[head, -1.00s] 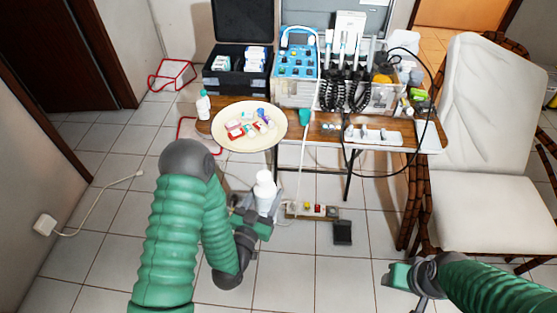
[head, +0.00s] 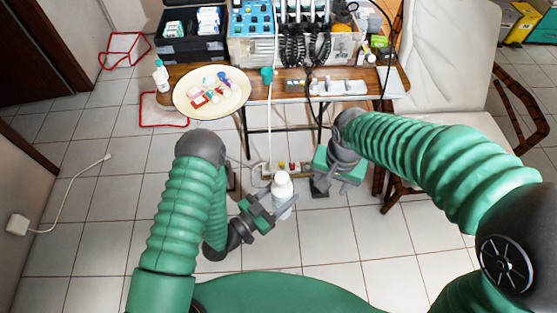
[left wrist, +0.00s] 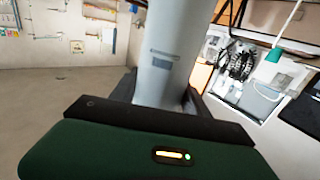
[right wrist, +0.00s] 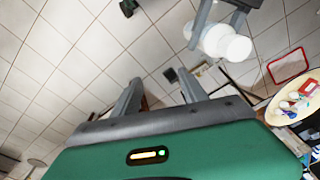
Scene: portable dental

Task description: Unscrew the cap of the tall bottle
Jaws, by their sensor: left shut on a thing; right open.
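The tall white bottle (head: 283,200) is upright in the air over the floor, in front of the table. Its white cap (head: 281,177) is on top. My left gripper (head: 277,213) is shut around the bottle's body. In the left wrist view the bottle's pale body (left wrist: 170,55) rises between the fingers, and its cap is out of frame. My right gripper (head: 325,187) is open and empty, just right of the bottle and apart from it. The right wrist view shows the bottle (right wrist: 208,38) and its cap (right wrist: 238,47) beyond the open fingers (right wrist: 160,92).
The wooden table (head: 290,95) behind holds a round cream plate (head: 190,108) with small items, a small bottle (head: 160,75) and dental equipment. A power strip (head: 290,168) lies on the floor behind the bottle. A white chair (head: 440,95) stands at right. Floor tiles in front are clear.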

